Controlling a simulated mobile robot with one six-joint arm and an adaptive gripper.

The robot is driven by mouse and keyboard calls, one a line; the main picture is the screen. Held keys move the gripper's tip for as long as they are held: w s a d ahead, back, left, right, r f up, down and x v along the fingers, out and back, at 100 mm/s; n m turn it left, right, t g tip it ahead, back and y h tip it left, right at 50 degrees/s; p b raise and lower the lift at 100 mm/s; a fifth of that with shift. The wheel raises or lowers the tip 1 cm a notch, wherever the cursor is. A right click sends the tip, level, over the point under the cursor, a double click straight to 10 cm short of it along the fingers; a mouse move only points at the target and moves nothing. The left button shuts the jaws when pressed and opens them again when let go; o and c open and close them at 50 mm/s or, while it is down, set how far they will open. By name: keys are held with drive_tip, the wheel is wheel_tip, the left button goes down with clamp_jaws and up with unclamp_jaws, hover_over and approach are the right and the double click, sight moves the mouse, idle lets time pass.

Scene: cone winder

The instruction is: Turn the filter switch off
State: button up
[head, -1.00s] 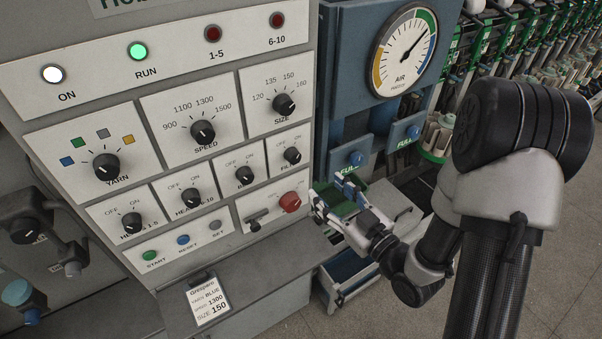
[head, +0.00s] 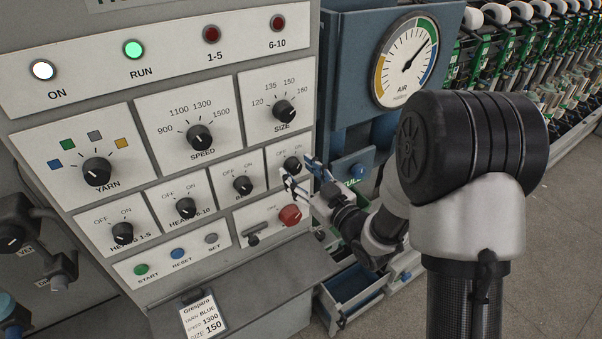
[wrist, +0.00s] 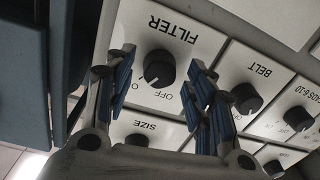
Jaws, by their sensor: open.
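The filter switch (wrist: 159,69) is a round black knob on a white plate, upside down in the wrist view. Its white mark points down and left there, towards the ON side. In the head view the filter switch (head: 292,164) is at the right of the lower knob row, its plate partly covered by my fingers. My gripper (head: 300,172) is in front of the panel at this knob. In the wrist view my gripper (wrist: 161,72) is open, with a blue-padded finger on each side of the knob.
The belt knob (wrist: 241,98) is close beside one finger in the wrist view. A red knob (head: 290,214) sits just below my gripper. The size knob (head: 284,110) is above. A blue air-gauge cabinet (head: 350,60) stands to the right of the panel.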

drive_tip(key=shift+c, duration=0.6)
drive_tip(key=c, duration=1)
drive_tip(key=shift+o, duration=0.2)
drive_tip(key=shift+f+n+b, duration=0.1)
drive_tip(key=shift+n+b, duration=0.2)
drive_tip(key=shift+b, duration=0.2)
drive_tip(key=n+b, duration=0.2)
drive_tip(key=b, duration=0.2)
drive_tip(key=shift+f+n+b, duration=0.15)
drive_tip(key=shift+n+b, duration=0.15)
drive_tip(key=n+b, duration=0.2)
drive_tip(key=b, duration=0.2)
drive_tip(key=shift+n, duration=0.3)
drive_tip(key=n+b, duration=0.4)
drive_tip(key=b, duration=0.2)
drive_tip(key=shift+r+n+h+b, duration=0.2)
drive_tip(key=shift+n+h+b, duration=0.2)
drive_tip(key=shift+n+b, duration=0.7)
drive_tip(key=shift+r+b, duration=0.1)
drive_tip(key=shift+b, duration=0.25)
